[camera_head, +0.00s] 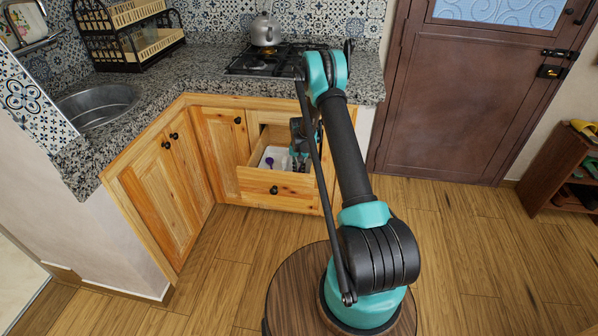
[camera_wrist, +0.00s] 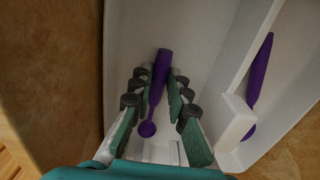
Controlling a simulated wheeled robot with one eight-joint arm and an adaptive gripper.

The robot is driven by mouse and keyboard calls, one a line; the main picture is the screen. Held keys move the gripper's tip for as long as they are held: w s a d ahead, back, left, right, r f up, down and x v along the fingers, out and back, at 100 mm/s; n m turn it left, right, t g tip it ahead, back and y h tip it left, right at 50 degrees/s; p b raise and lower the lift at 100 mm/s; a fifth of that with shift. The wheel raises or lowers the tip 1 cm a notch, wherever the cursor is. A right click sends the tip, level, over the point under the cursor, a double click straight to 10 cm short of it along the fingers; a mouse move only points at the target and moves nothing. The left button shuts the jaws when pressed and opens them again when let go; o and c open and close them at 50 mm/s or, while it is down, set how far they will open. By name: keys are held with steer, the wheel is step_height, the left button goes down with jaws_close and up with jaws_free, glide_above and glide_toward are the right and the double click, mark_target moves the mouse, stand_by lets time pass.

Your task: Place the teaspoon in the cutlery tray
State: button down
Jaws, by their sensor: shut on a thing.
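A purple teaspoon (camera_wrist: 157,88) with a small round bowl lies between the fingers of my gripper (camera_wrist: 159,76). The gripper is shut on it, with the bowl end nearer the palm. The white cutlery tray (camera_wrist: 200,22) is below and around it. The spoon is over or in the wide left compartment; I cannot tell if it touches the floor of the tray. In the head view the tray (camera_head: 264,155) sits in the open drawer, and my gripper reaches down into it, partly hidden by my arm.
Another purple utensil (camera_wrist: 259,72) lies in the right compartment, beyond a white divider (camera_wrist: 233,118). The wooden drawer (camera_head: 265,183) stands open below the granite counter (camera_head: 205,72). Its walls are close around the tray. A kettle (camera_head: 265,30) stands on the stove.

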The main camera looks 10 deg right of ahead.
steer(key=shift+f, duration=0.15)
steer(key=c, duration=1.5)
jaws_free()
steer(key=shift+o, duration=0.2)
step_height(320, 180, up, 12)
steer(key=s+d+r+t, duration=0.1)
steer(key=s+r, duration=0.7)
steer(key=r, duration=0.3)
steer(key=s+d+r+n+t, duration=0.1)
steer(key=s+r, duration=0.2)
steer(key=s, duration=0.2)
steer(key=s+d+r+n, duration=0.1)
steer(key=s+r, duration=0.2)
steer(key=s, duration=0.3)
steer(key=s+d+n+t, duration=0.1)
steer(key=s+t, duration=0.1)
steer(key=s, duration=2.1)
steer(key=shift+n, duration=0.3)
